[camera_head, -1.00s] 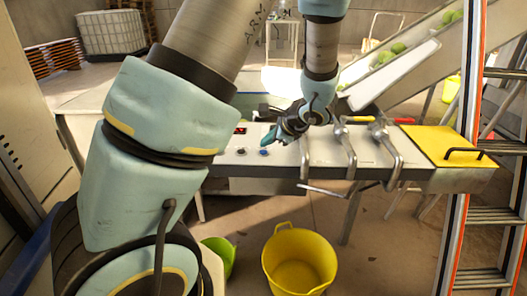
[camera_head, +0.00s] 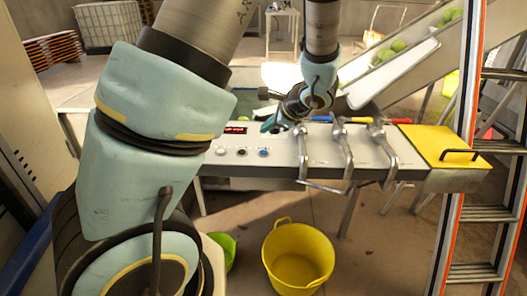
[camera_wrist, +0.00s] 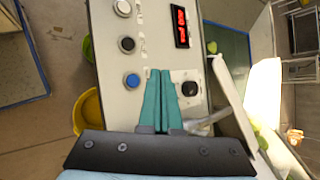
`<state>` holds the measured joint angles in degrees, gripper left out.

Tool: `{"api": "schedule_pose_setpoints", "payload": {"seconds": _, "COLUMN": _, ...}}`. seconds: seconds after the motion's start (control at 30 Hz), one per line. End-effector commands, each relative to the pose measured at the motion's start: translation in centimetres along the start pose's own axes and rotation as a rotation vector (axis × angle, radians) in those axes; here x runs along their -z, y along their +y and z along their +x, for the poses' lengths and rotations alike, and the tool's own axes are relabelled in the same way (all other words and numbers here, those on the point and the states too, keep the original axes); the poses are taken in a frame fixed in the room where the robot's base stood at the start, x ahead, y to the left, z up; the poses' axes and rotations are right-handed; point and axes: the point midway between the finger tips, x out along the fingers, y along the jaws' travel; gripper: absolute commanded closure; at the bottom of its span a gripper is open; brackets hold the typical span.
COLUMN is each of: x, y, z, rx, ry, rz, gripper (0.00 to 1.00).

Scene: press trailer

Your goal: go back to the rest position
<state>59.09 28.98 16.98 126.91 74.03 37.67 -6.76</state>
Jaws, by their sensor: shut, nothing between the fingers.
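My gripper (camera_head: 270,126) shows in the head view above the back edge of the white control panel (camera_head: 232,163), beside the valve levers. In the wrist view my gripper (camera_wrist: 160,74) has its two teal fingers together, with nothing between them. They point over the panel, between a blue button (camera_wrist: 132,81) and a black knob (camera_wrist: 190,89). The wrist view also shows a black button (camera_wrist: 127,44), a silver button (camera_wrist: 122,8) and a red display (camera_wrist: 181,27).
Several bent metal levers (camera_head: 347,150) rise from the panel right of my gripper. A yellow cover (camera_head: 442,143) and an orange-edged ladder (camera_head: 468,200) stand farther right. A yellow bucket (camera_head: 298,262) and a green bucket (camera_head: 224,249) are on the floor below. A sloped conveyor (camera_head: 400,65) is behind.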

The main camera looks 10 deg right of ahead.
Motion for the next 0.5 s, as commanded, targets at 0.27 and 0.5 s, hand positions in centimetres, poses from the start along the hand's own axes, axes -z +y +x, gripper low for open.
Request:
{"api": "schedule_pose_setpoints", "payload": {"seconds": 0.27, "x": 0.0, "y": 0.0, "z": 0.0, "rx": 0.000, "ry": 0.000, "rz": -0.001, "gripper": 1.00}}
{"api": "schedule_pose_setpoints", "payload": {"seconds": 0.5, "x": -4.4, "y": 2.6, "z": 0.5, "rx": -0.156, "ry": 0.000, "rz": -0.206, "gripper": 1.00}}
